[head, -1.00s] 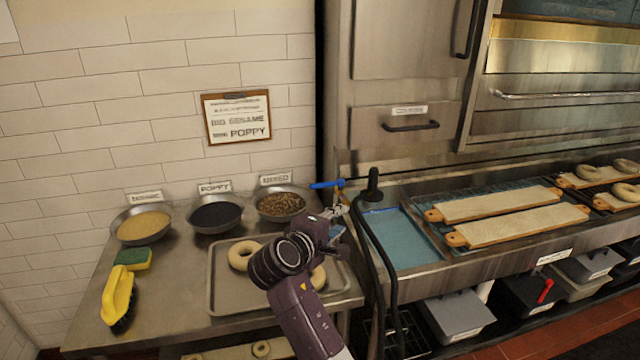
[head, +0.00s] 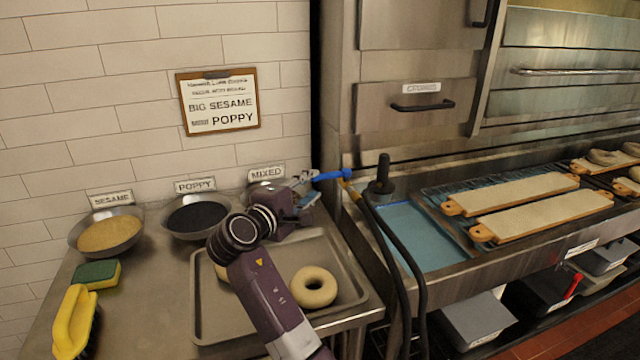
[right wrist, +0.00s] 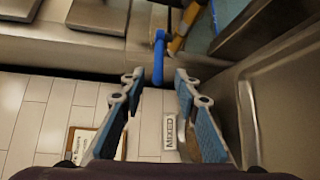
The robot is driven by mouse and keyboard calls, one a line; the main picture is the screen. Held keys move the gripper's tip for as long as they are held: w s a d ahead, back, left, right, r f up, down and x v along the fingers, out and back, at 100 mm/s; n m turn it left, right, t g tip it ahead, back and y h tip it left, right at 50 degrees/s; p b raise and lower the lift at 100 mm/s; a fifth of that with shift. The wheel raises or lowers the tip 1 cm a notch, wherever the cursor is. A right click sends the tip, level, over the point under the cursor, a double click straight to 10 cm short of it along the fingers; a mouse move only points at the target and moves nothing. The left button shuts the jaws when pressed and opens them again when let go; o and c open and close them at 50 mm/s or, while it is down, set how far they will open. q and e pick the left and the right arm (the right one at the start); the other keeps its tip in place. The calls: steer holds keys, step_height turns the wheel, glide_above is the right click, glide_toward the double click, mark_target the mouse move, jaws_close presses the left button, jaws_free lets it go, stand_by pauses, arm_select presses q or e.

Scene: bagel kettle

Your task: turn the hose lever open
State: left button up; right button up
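The blue hose lever (head: 332,175) sticks out to the left from a brass fitting (head: 346,174) on top of the dark hose (head: 388,238), at the left end of the steel sink. My right gripper (head: 306,186) is at the lever's free left end, above the back of the counter. In the right wrist view, the blue lever (right wrist: 158,58) points in between the two spread fingers (right wrist: 159,80), with a gap on each side. The gripper is open and holds nothing. My left gripper is not in view.
A tray (head: 355,296) with bagels (head: 314,287) lies below my right arm. Bowls of sesame (head: 108,234) and poppy (head: 195,217) stand left; the mixed bowl is mostly hidden. A black upright knob (head: 383,172) stands right of the lever. The wall is close behind.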

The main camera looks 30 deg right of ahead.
mark_target(323, 178)
steer(key=shift+w+d, duration=0.2)
steer(key=shift+d, duration=0.15)
steer(key=p+x, duration=0.1)
steer(key=x, duration=0.5)
steer(key=shift+d, duration=0.45)
jaws_close()
